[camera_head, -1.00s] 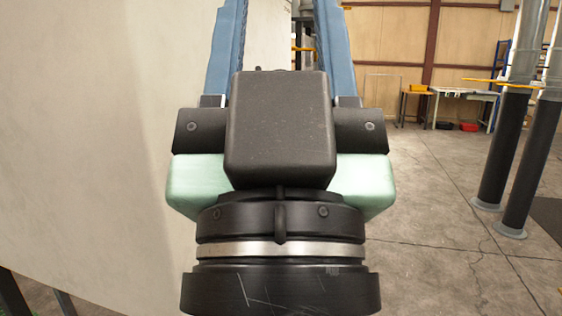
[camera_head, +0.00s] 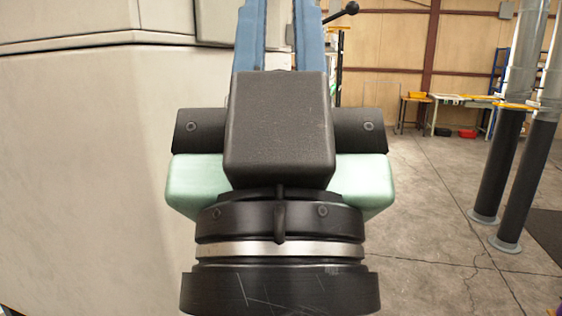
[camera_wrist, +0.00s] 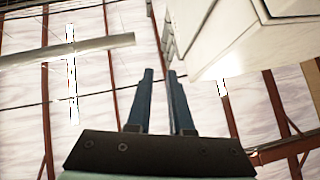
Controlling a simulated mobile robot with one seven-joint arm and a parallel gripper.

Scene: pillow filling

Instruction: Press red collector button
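The red collector button does not show in either view. My gripper (camera_wrist: 160,74) shows in the wrist view as two blue fingers pointing up the picture. A narrow gap is left between them and nothing is held in it. In the head view the fingers of my gripper (camera_head: 279,20) point away and their tips are cut off by the top edge. A large pale machine housing (camera_head: 90,170) fills the left of the head view, beside my gripper. A pale, box-like body (camera_wrist: 250,40) stands at the upper right of the wrist view, close to the fingers.
A black ball-ended lever (camera_head: 345,12) sticks out at the top, just right of the fingers. Two grey and black columns (camera_head: 500,165) stand at the right. The concrete floor (camera_head: 430,220) between is clear. A workbench (camera_head: 460,105) with bins stands far back.

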